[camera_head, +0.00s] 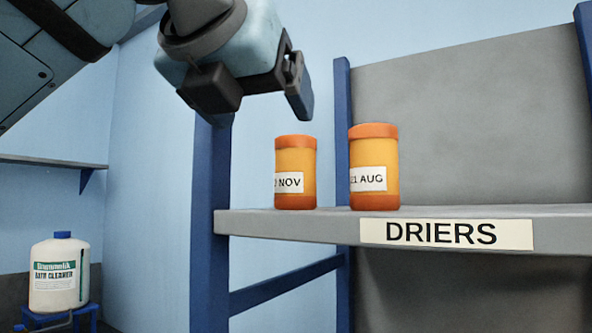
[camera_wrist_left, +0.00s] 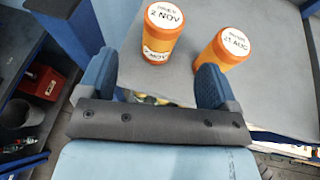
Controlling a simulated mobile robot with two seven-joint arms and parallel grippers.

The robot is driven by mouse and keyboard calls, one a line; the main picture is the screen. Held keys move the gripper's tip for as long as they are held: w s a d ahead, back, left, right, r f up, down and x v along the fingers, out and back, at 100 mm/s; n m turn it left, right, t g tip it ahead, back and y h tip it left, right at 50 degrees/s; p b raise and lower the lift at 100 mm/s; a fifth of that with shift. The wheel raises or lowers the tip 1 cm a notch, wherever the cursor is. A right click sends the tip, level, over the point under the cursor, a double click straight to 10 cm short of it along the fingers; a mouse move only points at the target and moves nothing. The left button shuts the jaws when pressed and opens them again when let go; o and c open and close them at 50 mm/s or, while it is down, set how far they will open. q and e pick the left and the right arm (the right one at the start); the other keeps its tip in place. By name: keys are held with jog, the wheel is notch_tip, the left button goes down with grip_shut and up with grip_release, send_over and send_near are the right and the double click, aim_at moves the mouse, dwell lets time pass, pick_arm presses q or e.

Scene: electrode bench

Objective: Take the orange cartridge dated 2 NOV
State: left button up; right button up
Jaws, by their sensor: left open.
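The orange cartridge dated 2 NOV (camera_head: 295,160) stands upright on the grey shelf near its left end. Its label is partly turned away in the head view, but its white top reads 2 NOV in the left wrist view (camera_wrist_left: 158,45). A like orange cartridge marked 21 AUG (camera_head: 374,155) stands to its right, with a gap between; it also shows in the left wrist view (camera_wrist_left: 222,52). My left gripper (camera_head: 268,102) is open and empty, above and left of the 2 NOV cartridge, touching neither cartridge. In the left wrist view its fingers (camera_wrist_left: 157,85) point toward both cartridges. My right gripper is out of view.
The shelf (camera_head: 290,225) has a DRIERS label (camera_head: 446,233) on its front edge and blue posts (camera_head: 210,210) beside it. The shelf is clear right of the 21 AUG cartridge. A white cleaner jug (camera_head: 60,275) stands low at left.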

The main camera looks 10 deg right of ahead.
aim_at(287, 142)
pick_arm(q)
jog(key=x, duration=0.5)
jog(key=shift+p, duration=0.3)
jog(key=shift+w+d+f, duration=0.15)
jog(key=shift+w+d, duration=0.1)
jog(key=shift+d, duration=0.05)
jog(key=p+x, duration=0.1)
jog(key=x, duration=0.2)
jog(key=shift+w+d+f+p, duration=0.2)
jog(key=shift+w+d+p, duration=0.05)
jog(key=shift+p, duration=0.1)
jog(key=shift+w+d+f, duration=0.2)
jog(key=shift+w, duration=0.1)
jog(key=shift+s+a, duration=0.1)
jog(key=shift+c, duration=1.3)
jog(key=c, duration=0.7)
jog(key=shift+c, duration=0.7)
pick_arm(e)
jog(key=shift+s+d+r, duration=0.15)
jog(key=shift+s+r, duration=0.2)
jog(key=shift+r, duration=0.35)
pick_arm(q)
jog(key=shift+r, duration=0.15)
